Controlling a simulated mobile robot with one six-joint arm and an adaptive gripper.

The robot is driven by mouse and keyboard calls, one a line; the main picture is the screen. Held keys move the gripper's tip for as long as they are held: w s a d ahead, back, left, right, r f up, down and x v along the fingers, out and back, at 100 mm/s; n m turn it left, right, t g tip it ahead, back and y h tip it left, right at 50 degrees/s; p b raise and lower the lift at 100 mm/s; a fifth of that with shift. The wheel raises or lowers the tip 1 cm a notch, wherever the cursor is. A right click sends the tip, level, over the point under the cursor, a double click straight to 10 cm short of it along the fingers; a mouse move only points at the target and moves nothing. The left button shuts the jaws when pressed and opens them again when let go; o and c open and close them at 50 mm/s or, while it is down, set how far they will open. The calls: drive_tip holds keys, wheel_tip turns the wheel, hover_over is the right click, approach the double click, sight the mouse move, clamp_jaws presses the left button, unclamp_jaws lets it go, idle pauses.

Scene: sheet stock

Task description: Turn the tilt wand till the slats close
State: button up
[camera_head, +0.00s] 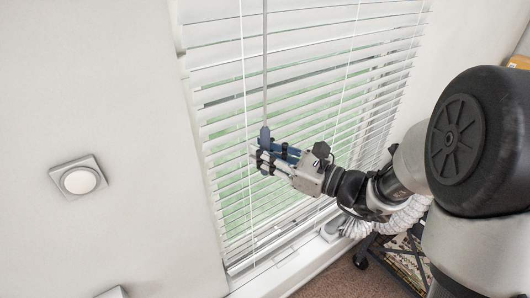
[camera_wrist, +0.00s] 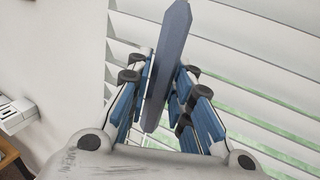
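The tilt wand (camera_head: 264,70) hangs in front of the white blind as a thin grey rod. Its wider blue-grey handle (camera_head: 265,136) is at the lower end. My gripper (camera_head: 266,156) is at this handle, with a finger on each side. In the wrist view the handle (camera_wrist: 168,62) stands slightly tilted between the blue finger pads, which appear to touch it on both sides. The slats (camera_head: 300,105) are partly open, and green shows through the gaps between them.
A square wall plate with a round knob (camera_head: 79,181) is on the white wall to the left. A white sill (camera_head: 285,268) runs below the blind. Thin cords (camera_head: 243,60) hang along the slats near the wand.

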clamp_jaws()
drive_tip(key=shift+g, duration=0.3)
drive_tip(key=n+g+y+p, duration=0.2)
drive_tip(key=n+g, duration=0.1)
drive_tip(key=g, duration=0.1)
drive_tip(key=shift+w+r+n+g, duration=0.1)
drive_tip(key=shift+n+g, duration=0.2)
drive_tip(key=shift+n+g+y+p, duration=0.5)
drive_tip(key=shift+n+g+p, duration=1.1)
drive_tip(key=shift+g, duration=1.2)
drive_tip(key=shift+n+g, duration=0.3)
drive_tip(key=shift+n, duration=0.1)
drive_tip(key=shift+o, duration=2.4)
unclamp_jaws()
